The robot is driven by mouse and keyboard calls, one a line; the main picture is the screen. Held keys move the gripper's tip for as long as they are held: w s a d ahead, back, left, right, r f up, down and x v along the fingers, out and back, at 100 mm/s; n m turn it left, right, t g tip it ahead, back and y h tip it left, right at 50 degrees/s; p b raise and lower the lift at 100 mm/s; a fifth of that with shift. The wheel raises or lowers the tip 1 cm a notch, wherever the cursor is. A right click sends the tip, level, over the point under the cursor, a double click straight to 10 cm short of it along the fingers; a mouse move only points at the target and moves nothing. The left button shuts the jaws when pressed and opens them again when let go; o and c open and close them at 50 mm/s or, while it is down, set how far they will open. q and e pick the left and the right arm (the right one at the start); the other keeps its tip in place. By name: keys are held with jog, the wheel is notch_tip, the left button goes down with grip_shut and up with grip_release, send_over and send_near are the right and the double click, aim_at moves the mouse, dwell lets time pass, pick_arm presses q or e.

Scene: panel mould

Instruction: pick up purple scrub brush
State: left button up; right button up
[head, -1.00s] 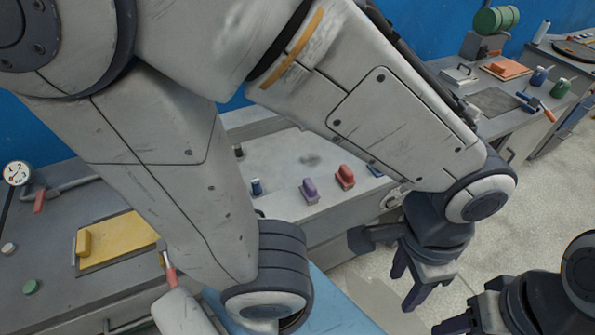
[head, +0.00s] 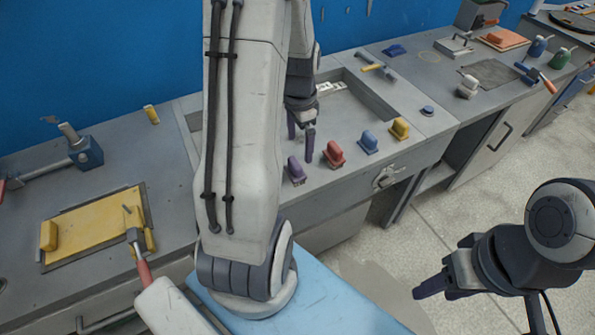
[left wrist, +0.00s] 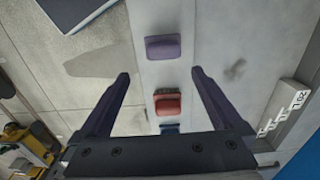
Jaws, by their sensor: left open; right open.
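The purple scrub brush (head: 295,170) stands on the front ledge of the workbench, at the left end of a row of brushes. It also shows in the left wrist view (left wrist: 162,47), beyond my fingertips. My left gripper (head: 301,138) is open and empty, above the bench just behind the purple brush in the head view. In the left wrist view its two fingers (left wrist: 160,78) are spread, with the red brush (left wrist: 168,103) showing between them. My right gripper (head: 432,290) is at the lower right over the floor, seen side-on, away from the bench.
The red brush (head: 334,154), a blue brush (head: 368,142) and a yellow brush (head: 399,128) stand to the right on the same ledge. A sunken basin (head: 360,100) lies behind them. A yellow board (head: 90,228) lies on the left bench.

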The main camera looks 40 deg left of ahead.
aim_at(295, 162)
pick_arm(q)
jog(key=f, duration=0.3)
jog(key=a+f, duration=0.1)
jog(key=f, duration=0.1)
jog(key=shift+s+f, duration=0.2)
jog(key=shift+s+f+p, duration=0.15)
jog(key=shift+f+p, duration=0.5)
jog(key=shift+f, duration=2.1)
jog(key=shift+c, duration=0.3)
jog(key=c, duration=1.1)
jog(key=shift+c, duration=0.2)
jog(key=shift+r, duration=0.15)
